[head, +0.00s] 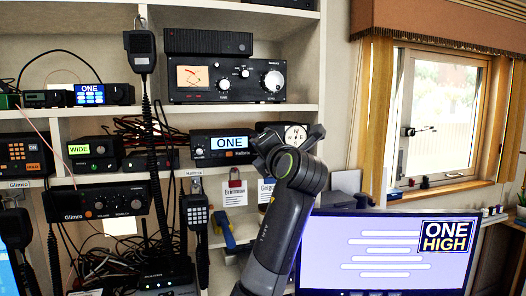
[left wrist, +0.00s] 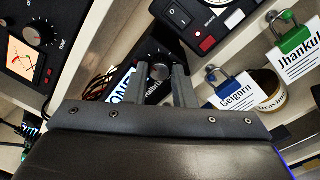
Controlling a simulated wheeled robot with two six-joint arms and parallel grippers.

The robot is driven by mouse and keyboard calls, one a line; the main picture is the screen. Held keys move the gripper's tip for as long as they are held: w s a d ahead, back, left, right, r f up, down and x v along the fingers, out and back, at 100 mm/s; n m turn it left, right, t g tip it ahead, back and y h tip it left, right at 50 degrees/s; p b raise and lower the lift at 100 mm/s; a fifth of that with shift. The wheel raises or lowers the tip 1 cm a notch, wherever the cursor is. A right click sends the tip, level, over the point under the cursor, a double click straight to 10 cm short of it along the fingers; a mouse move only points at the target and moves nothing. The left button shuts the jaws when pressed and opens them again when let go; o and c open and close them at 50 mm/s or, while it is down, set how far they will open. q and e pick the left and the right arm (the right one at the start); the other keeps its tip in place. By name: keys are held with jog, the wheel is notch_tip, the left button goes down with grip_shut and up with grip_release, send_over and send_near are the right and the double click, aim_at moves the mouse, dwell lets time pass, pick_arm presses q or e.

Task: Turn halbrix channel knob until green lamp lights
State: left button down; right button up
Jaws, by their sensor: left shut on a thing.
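The Halbrix radio (head: 200,150) stands on the middle shelf in the head view, its blue-and-white display reading ONE. My left gripper (head: 258,146) is at the radio's right end and hides that part of its front. In the left wrist view the radio's channel knob (left wrist: 160,72) shows dark between the two fingers of my left gripper (left wrist: 161,75), which is shut on it. The display and name label are partly covered by the left finger there. I see no lit green lamp on the visible part of this radio. My right gripper is not in view.
A monitor (head: 385,252) reading ONE HIGH stands at lower right. A large black radio (head: 226,80) sits on the shelf above. Another radio (head: 97,165) with a green WIDE display stands left. A blue padlock (left wrist: 222,88) and green padlock (left wrist: 293,40) hang beside the gripper.

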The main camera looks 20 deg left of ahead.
pick_arm(q)
jog(key=shift+r, duration=0.35)
jog(key=c, duration=1.5)
grip_release()
jog(key=o, duration=0.3)
jog(key=shift+w+f, duration=0.2)
jog(key=shift+f, duration=0.05)
jog(key=shift+s, duration=0.15)
jog(key=b+v, duration=0.6)
jog(key=v, duration=1.1)
jog(key=shift+s+d, duration=0.1)
